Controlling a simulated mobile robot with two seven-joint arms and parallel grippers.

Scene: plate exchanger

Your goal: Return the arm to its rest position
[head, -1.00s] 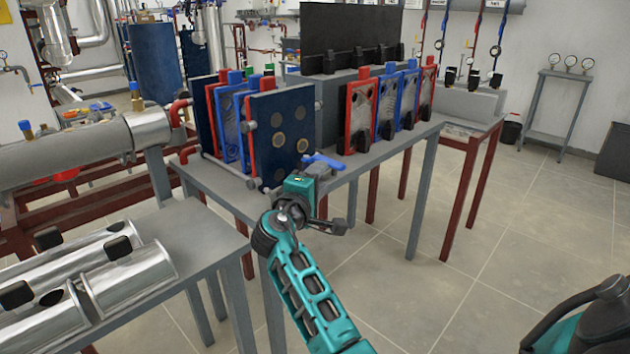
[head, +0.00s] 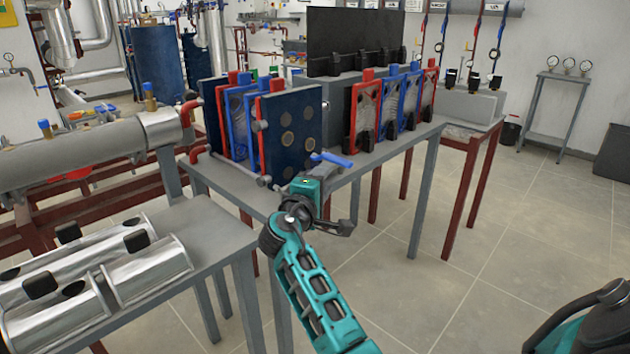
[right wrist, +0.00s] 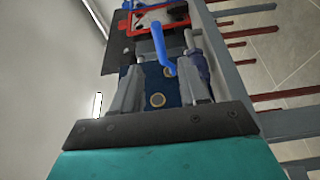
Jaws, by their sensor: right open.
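My right arm (head: 315,295) reaches up from the bottom middle of the head view. Its gripper (head: 322,195) is at the near edge of the table that bears the plate exchanger. In the right wrist view the two fingers stand apart, and the right gripper (right wrist: 160,78) is open. A blue handle (head: 332,159) shows just beyond the gripper in the head view. In the wrist view this handle (right wrist: 160,45) shows between and beyond the fingers; I cannot tell whether they touch it. My left gripper is not in view.
The plate exchanger's dark blue end plate (head: 292,135) stands close behind the gripper. Red and blue framed plates (head: 365,115) stand in a row to the right. Metal cylinders (head: 140,280) lie on the left table (head: 200,235). Open floor (head: 480,290) lies right of the arm.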

